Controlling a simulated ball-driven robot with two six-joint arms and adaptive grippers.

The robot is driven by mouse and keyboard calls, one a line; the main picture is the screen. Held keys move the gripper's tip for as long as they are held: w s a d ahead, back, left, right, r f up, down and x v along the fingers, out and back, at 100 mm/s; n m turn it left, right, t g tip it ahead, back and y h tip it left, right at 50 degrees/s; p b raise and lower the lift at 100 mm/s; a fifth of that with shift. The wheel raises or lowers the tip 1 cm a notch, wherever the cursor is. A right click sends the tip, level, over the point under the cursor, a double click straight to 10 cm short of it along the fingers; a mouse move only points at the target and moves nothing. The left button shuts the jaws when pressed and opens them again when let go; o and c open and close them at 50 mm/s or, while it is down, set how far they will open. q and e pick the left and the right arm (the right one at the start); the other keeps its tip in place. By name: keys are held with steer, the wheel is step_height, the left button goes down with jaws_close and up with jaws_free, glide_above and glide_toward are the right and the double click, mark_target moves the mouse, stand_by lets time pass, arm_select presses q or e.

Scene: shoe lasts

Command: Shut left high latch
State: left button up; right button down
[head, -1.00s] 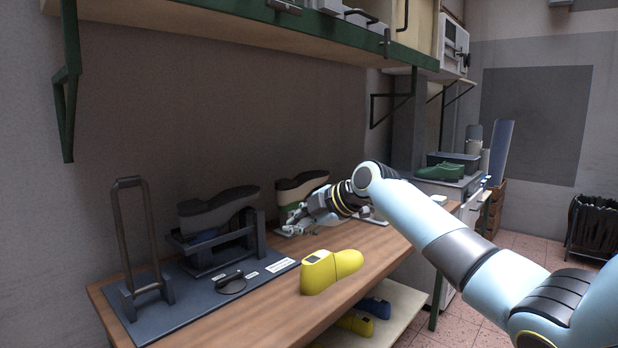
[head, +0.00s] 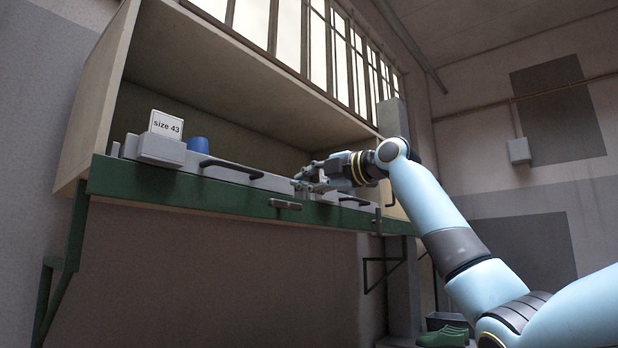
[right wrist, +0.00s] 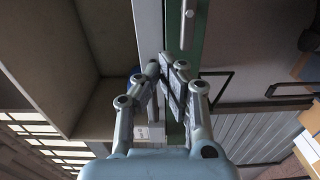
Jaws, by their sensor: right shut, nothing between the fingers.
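The high shelf has a green front edge (head: 190,190) with two metal latches on it. The left latch (head: 285,204) is a short grey bar lying level along the edge. The right latch (head: 377,221) stands upright. My right gripper (head: 304,180) is shut and empty, just above and right of the left latch, in front of the grey shelf units. In the right wrist view its fingertips (right wrist: 165,66) are together beside the green edge (right wrist: 199,50), and a grey latch bar (right wrist: 187,25) lies past them. No contact with it can be seen. My left gripper is out of view.
A low grey unit with black handles (head: 231,169) stands along the shelf front. A "size 43" card (head: 166,124) and a blue cup (head: 198,145) are at the left. A wall bracket (head: 62,260) hangs below. The space in front of the shelf is free.

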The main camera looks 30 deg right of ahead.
mark_target(275, 199)
steer(key=p+x, duration=0.3)
steer(key=x, duration=0.3)
steer(key=shift+w+a+r, duration=0.15)
steer(key=shift+w+a, duration=0.05)
steer(key=shift+w, duration=0.05)
steer(key=shift+p+x, duration=0.65)
steer(key=shift+x, duration=0.45)
steer(key=shift+f, duration=0.25)
steer(key=shift+s+f+b, duration=0.1)
steer(key=shift+f+b, duration=0.5)
steer(key=shift+f, duration=0.05)
steer(key=shift+a+f+b, duration=0.1)
steer(key=shift+f+b, duration=0.45)
steer(key=shift+f, duration=0.35)
